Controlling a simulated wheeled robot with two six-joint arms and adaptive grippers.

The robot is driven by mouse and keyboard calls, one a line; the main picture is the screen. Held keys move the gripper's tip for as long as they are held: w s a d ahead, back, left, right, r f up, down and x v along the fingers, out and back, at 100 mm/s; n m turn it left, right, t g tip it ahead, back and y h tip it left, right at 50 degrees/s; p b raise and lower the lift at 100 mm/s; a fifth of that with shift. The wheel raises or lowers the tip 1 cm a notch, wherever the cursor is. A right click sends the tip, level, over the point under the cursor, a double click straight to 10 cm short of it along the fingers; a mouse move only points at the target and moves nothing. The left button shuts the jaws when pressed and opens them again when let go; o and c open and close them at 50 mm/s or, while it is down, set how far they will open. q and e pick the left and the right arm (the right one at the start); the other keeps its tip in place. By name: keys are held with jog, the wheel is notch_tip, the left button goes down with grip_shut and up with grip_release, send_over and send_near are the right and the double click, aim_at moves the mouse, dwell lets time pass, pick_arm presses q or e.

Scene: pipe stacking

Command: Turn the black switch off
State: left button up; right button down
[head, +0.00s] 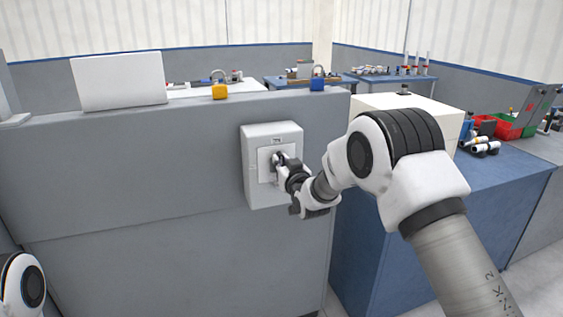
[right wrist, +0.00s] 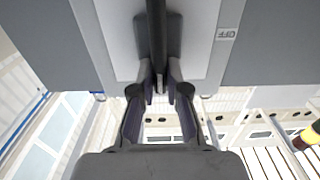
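A white switch box (head: 256,190) is mounted on the front of the grey partition in the head view. My right gripper (head: 284,165) is at the box's front plate and hides most of the switch there. In the right wrist view, the black switch (right wrist: 157,35) is a long dark lever running down between the fingertips of my right gripper (right wrist: 160,78). The fingers converge on it from both sides and appear shut on it. An upside-down OFF label (right wrist: 227,33) is on the plate beside the lever. My left gripper is out of view; only part of that arm shows at lower left.
The grey partition (head: 130,190) fills the left and middle.

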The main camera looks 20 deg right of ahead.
dwell(0.3)
jog(key=a+n+b, duration=0.1)
jog(key=n+b, duration=0.1)
jog(key=n, duration=0.2)
jog(key=f+n+b, duration=0.1)
jog(key=n+b, duration=0.2)
jog(key=n, duration=0.2)
jog(key=a+f+n+b, duration=0.1)
jog(key=n+b, duration=0.2)
jog(key=n, duration=0.2)
jog(key=shift+a+f, duration=0.1)
jog(key=shift+a, duration=0.2)
jog(key=shift+a+f+n+b, duration=0.1)
jog(key=shift+f+n+b, duration=0.1)
jog(key=shift+n+b, duration=0.55)
jog(key=shift+f+n+b, duration=0.2)
jog(key=shift+n, duration=0.95)
jog(key=c, duration=1.2)
grip_release()
